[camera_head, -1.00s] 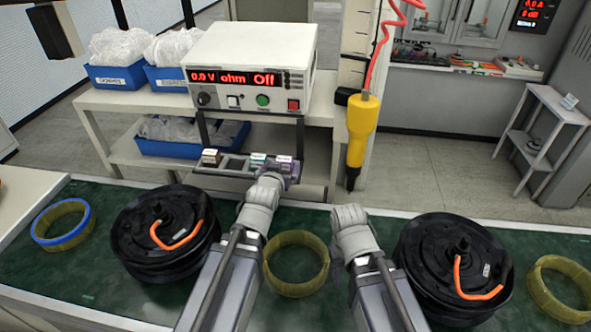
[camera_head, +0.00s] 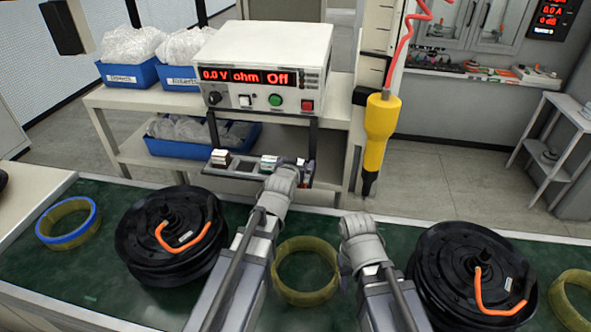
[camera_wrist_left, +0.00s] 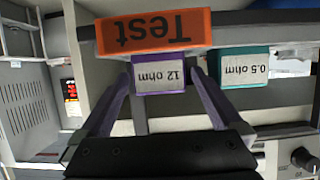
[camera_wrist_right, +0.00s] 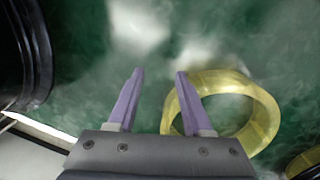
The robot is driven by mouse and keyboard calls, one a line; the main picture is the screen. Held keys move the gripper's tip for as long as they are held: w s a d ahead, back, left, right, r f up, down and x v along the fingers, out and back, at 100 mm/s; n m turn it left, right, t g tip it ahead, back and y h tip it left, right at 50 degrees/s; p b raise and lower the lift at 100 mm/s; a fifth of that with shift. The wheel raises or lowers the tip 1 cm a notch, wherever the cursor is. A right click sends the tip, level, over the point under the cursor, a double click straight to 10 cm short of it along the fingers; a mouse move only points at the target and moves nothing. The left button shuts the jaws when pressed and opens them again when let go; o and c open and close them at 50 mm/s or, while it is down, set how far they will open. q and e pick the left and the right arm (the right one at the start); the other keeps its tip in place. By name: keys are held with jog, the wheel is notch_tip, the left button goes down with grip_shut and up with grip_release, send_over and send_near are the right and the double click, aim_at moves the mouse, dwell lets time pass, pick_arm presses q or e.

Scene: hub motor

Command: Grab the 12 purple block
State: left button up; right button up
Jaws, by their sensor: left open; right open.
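The purple block labelled "12 ohm" (camera_wrist_left: 158,76) sits under the orange "Test" plate, shown upside down in the left wrist view. My left gripper (camera_wrist_left: 160,92) is open, with one finger on each side of the block; I cannot tell whether they touch it. In the head view my left gripper (camera_head: 291,172) is at the block rack (camera_head: 240,168) and largely hides the purple block. The teal "0.5 ohm" block (camera_wrist_left: 245,68) is beside it. My right gripper (camera_wrist_right: 158,98) is open and empty above the green table, near a yellow ring (camera_wrist_right: 255,108).
The ohm meter (camera_head: 262,75) reads "Off" above the rack. Black hub motors (camera_head: 170,240) stand either side of my arms on the green table (camera_head: 80,265). A yellow hanging screwdriver (camera_head: 380,130) is right of the rack.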

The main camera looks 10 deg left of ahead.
pick_arm(q)
grip_shut()
jog(key=shift+r, duration=0.1)
dwell(0.7)
jog(key=shift+r, duration=0.1)
pick_arm(e)
jog(key=shift+r, duration=0.15)
pick_arm(q)
notch_tip(320, 180, up, 10)
jog(key=p, duration=1)
jog(key=shift+a, duration=0.1)
pick_arm(e)
notch_tip(320, 180, up, 10)
